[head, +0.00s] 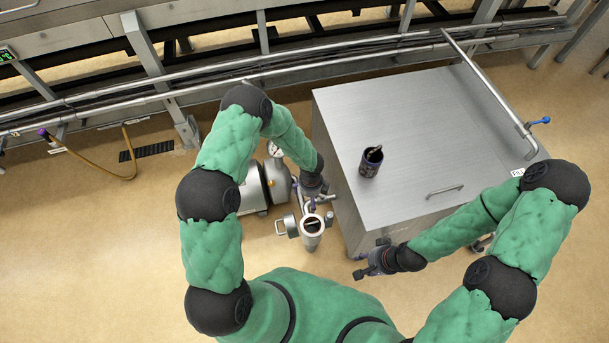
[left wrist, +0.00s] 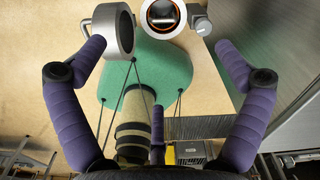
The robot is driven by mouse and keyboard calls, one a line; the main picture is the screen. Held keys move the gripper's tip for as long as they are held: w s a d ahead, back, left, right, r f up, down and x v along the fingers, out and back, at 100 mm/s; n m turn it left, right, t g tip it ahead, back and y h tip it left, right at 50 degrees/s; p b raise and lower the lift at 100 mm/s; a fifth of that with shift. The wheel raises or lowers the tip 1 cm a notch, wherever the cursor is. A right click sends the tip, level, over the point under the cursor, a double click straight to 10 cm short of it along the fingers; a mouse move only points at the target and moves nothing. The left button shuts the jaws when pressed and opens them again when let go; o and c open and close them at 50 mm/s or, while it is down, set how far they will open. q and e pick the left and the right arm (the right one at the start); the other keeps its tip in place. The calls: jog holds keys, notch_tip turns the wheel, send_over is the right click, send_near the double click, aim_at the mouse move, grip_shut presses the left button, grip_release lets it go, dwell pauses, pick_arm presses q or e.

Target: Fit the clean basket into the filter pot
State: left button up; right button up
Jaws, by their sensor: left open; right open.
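The filter pot (head: 312,226) stands upright on the floor side, left of the steel box, its round top open. Its inside is dark in the head view. In the left wrist view the pot mouth (left wrist: 162,16) shows an orange-brown ring and something pale inside. A steel ring-shaped part (left wrist: 112,32) stands beside it. My left gripper (left wrist: 158,48) is open and empty near the pot. My right gripper (head: 364,272) is open, low in front of the box.
The large steel box (head: 420,130) has a mostly bare top with a handle (head: 445,191). A pump or motor housing (head: 255,187) with a gauge lies left of the pot. Rails and pipes run along the back. A hose (head: 128,165) hangs at the left.

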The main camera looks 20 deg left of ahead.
pick_arm(q)
notch_tip(320, 180, up, 10)
jog(key=w+a+n+p, duration=0.1)
jog(key=a+n, duration=0.1)
jog(key=n, duration=0.6)
jog(key=shift+w+a+r+n+p, duration=0.2)
jog(key=shift+a+n+p, duration=0.1)
jog(key=shift+a+n, duration=0.1)
